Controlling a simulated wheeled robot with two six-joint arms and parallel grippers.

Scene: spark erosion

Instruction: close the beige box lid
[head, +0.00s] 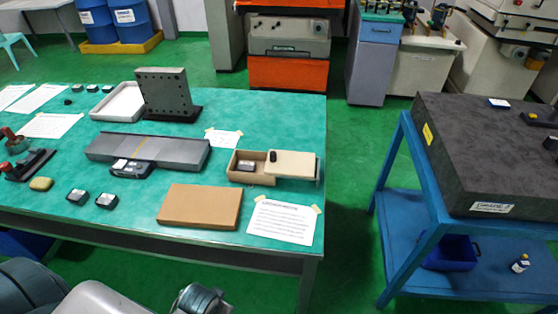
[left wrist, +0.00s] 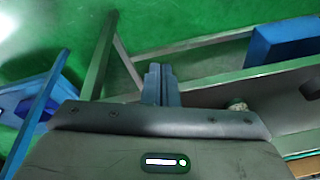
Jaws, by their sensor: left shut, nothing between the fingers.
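The beige box (head: 240,174) stands near the right edge of the green-topped table. Its lid (head: 295,165) is shifted to the right, so the left part of the box is open and the lid's right end overhangs. A small dark object with a light top (head: 246,166) shows inside the opening. My left gripper (left wrist: 161,72) shows in the left wrist view with its fingers together and empty, over green floor and table framework. It is apart from the box. In the head view only parts of my arm show at the bottom left. My right gripper is not in view.
A brown flat board (head: 200,206) and a printed sheet (head: 283,221) lie in front of the box. A long grey metal block (head: 180,152) lies to its left. A blue stand with a dark granite slab (head: 480,150) is at right, with green floor between.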

